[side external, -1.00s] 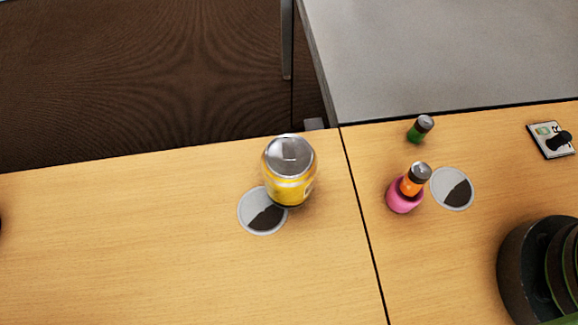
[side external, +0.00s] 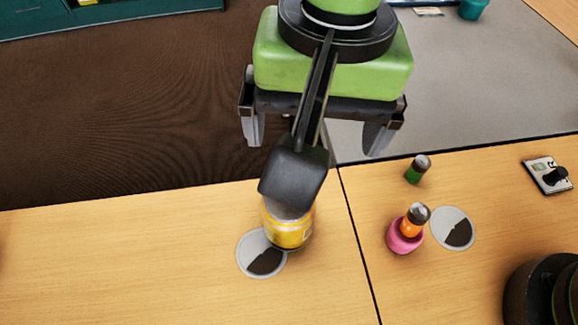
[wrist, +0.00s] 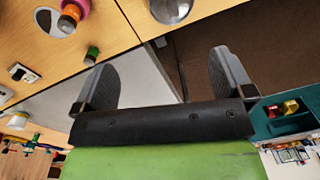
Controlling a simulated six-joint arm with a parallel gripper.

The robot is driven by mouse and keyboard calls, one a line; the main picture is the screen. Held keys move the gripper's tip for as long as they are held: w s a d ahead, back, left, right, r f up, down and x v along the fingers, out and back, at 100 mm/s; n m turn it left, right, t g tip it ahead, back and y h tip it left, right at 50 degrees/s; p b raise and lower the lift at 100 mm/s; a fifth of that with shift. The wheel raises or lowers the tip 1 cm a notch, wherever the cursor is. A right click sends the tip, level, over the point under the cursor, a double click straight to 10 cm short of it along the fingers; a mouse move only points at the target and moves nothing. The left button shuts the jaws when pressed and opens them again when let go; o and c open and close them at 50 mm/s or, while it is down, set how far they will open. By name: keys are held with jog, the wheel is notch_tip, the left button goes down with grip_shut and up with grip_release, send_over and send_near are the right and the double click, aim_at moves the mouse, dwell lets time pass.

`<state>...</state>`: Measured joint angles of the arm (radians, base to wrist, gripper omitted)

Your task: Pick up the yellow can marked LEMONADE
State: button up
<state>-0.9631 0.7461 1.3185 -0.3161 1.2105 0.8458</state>
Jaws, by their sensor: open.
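The yellow can (side external: 287,232) stands upright on the wooden table in the side view, at the edge of a grey and dark round disc (side external: 262,256). A dark block on a stalk, part of my wrist, hides most of its top. A round silver top at the upper edge of the wrist view looks like the can's lid (wrist: 171,8). I cannot read its label. My gripper (side external: 313,140) is open and empty, behind the can in the side view. In the wrist view my gripper (wrist: 163,62) has its fingers wide apart, with the lid beyond them.
An orange bottle (side external: 412,222) stands in a pink holder (side external: 404,240), beside another disc (side external: 454,228). A small green bottle (side external: 415,172) stands behind them. A card with a black object (side external: 548,174) lies at right.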

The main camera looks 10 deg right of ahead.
aim_at(288, 217)
jog(key=shift+h, duration=0.3)
jog(key=s+a+f, duration=0.1)
jog(key=a+f, duration=0.1)
jog(key=f, duration=0.1)
jog(key=shift+s+a, duration=0.1)
jog(key=shift+s, duration=0.25)
notch_tip(288, 217, down, 4)
jog(key=shift+s+a+f, duration=0.1)
jog(key=shift+f, duration=0.1)
jog(key=f, duration=0.5)
jog(key=shift+a+f, duration=0.2)
jog(key=shift+f, duration=0.1)
jog(key=c, duration=1)
